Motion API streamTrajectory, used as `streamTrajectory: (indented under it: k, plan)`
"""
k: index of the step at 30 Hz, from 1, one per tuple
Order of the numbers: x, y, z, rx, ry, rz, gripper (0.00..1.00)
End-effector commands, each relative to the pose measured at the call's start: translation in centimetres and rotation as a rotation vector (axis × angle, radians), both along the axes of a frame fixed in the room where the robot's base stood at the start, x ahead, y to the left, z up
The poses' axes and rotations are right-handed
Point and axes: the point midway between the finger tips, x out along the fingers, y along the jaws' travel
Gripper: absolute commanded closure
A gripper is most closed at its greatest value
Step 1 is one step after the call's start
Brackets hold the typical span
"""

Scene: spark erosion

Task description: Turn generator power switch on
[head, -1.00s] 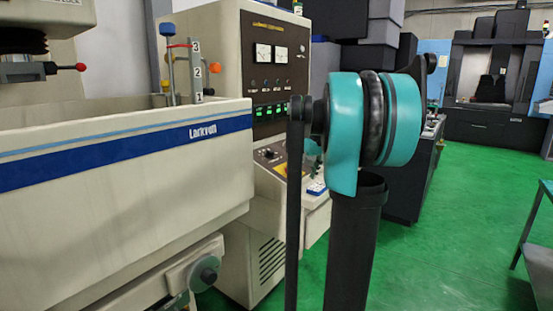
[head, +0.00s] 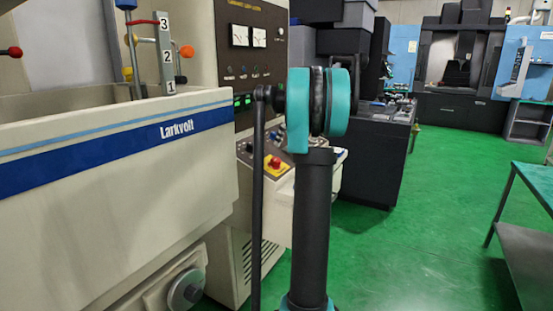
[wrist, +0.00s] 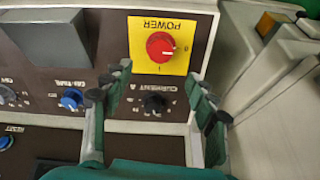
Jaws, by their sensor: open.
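The generator power switch (wrist: 160,46) is a round red knob on a yellow plate marked POWER, upside down in the wrist view. The figures 0 and 1 stand beside the knob; I cannot tell its setting for sure. The switch also shows in the head view (head: 274,162), left of my arm, on the sloping panel of the generator cabinet (head: 240,200). My gripper (wrist: 157,78) is open and empty. In the wrist view its two fingers point toward the yellow plate, with the knob ahead between their lines. The knob looks apart from the fingers. The head view does not clearly show the gripper.
A black CURRENT knob (wrist: 155,103) lies between my fingers in the wrist view, and a blue knob (wrist: 71,99) is to the left. A grey box (wrist: 65,37) stands out from the panel. The Larkvolt tank (head: 110,180) is left; green floor (head: 400,250) is open on the right.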

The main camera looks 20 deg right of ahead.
Motion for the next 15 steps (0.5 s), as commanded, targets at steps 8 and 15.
streamTrajectory:
  k: [8, 15]
  plan:
    - [1.7, 1.3, -5.1, 0.0, 0.001, 0.001, 0.42]
    - [2.7, 2.0, -8.1, 0.0, 0.0, 0.0, 0.42]
